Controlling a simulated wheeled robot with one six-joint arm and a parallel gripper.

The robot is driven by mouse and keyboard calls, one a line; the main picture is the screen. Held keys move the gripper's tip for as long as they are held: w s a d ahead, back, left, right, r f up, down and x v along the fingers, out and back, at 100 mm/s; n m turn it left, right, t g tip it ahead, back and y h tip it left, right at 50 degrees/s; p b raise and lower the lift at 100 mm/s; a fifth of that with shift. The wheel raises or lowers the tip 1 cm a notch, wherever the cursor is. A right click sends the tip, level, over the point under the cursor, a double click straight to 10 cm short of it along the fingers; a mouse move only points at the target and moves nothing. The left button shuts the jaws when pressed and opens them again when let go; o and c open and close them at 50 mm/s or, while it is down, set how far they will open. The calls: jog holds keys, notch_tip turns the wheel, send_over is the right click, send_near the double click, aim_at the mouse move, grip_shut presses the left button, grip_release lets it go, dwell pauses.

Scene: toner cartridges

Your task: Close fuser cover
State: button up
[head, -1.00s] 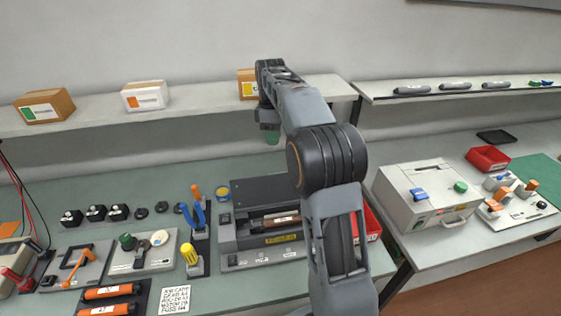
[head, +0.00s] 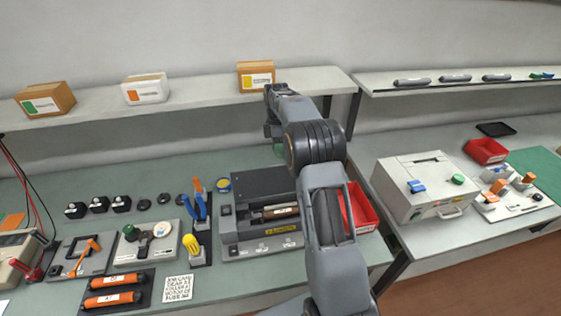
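A dark grey machine (head: 232,238) stands on the left bench, just left of my arm. Its front bay is open and shows a copper-brown roller (head: 281,211) with a white label. A yellow label (head: 284,246) is on its front. A dark flat panel (head: 262,181) sits at its back; I cannot tell if this is the fuser cover. My arm hides the machine's right end.
A red bin (head: 358,208) stands right of my arm. A shelf (head: 190,102) with boxes runs above. A white machine (head: 425,185) stands on the right bench.

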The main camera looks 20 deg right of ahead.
aim_at(270, 178)
jog(key=shift+x, duration=2.5)
jog(key=shift+c, duration=0.4)
grip_shut()
